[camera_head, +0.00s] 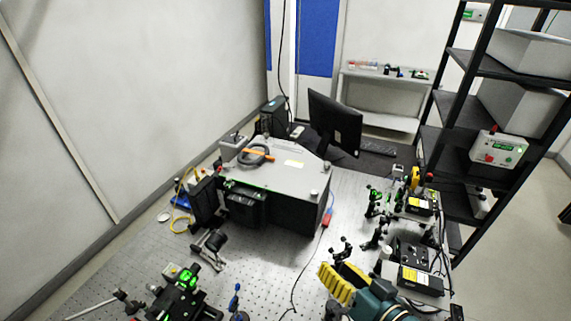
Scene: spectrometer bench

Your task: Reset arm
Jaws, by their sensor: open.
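The perforated optical table (272,262) fills the lower middle. A large grey instrument box (285,180) stands on it, with a dark front unit (245,207) and an orange-handled tool and dark coiled part on top.
Optical mounts (375,203) and boxes with yellow labels (420,278) crowd the right side. More mounts (185,282) stand at the lower left. A monitor (334,122) is at the back, and a black shelf rack (455,100) at right. Cables cross the table.

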